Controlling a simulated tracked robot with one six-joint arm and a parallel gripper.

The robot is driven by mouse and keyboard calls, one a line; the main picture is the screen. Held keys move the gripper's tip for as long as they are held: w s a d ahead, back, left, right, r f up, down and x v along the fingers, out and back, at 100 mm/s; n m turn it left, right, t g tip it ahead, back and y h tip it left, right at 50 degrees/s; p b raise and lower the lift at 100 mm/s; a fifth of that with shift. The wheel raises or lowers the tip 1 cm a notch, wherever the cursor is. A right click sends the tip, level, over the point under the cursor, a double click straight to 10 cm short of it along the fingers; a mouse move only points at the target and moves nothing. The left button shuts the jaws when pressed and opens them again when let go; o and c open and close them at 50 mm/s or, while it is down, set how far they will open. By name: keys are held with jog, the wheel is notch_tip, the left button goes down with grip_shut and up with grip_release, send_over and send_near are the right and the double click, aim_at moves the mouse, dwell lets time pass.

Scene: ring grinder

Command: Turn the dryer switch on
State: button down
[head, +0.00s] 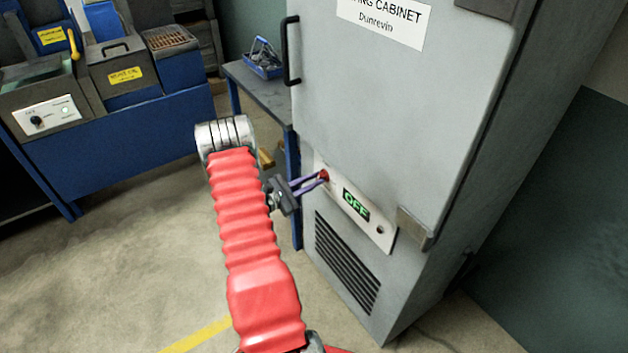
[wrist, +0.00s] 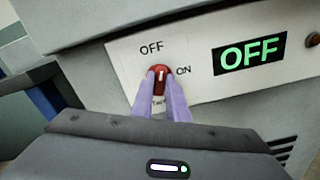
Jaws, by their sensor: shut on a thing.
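The dryer switch is a red rotary knob (wrist: 160,76) on a white panel low on the grey drying cabinet (head: 375,110). In the wrist view its white mark points up, between the printed OFF and ON labels. The panel's display (wrist: 249,54) reads OFF in green; it also shows in the head view (head: 356,204). My gripper (wrist: 162,88) is shut on the knob, one purple finger on each side. In the head view my gripper (head: 322,177) reaches the knob (head: 325,174) from the left. The fingers hide the lower part of the knob and a label below it.
A small round indicator (wrist: 313,39) sits right of the display. The cabinet has a black door handle (head: 290,50) and a vent grille (head: 346,262). A table (head: 262,95) with a blue basket (head: 263,60) stands behind my arm. Blue machines stand at the left; the floor between is clear.

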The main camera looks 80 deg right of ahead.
jog(key=shift+s+a+f+m, duration=0.1)
jog(key=shift+f+m, duration=0.05)
jog(key=shift+m, duration=2.05)
jog(key=shift+s+a+f+m, duration=0.1)
jog(key=shift+m, duration=2.1)
jog(key=shift+a+f+m, duration=0.1)
jog(key=shift+f+m, duration=0.05)
jog(key=shift+m, duration=2.05)
jog(key=shift+f, duration=0.1)
jog(key=c, duration=2)
grip_release()
jog(key=shift+c, duration=0.2)
jog(key=o, duration=0.3)
jog(key=shift+d+r, duration=0.1)
jog(key=shift+r, duration=0.1)
jog(key=shift+w, duration=0.15)
jog(key=v, duration=1.3)
jog(key=shift+w+a, duration=0.25)
jog(key=shift+a, duration=0.05)
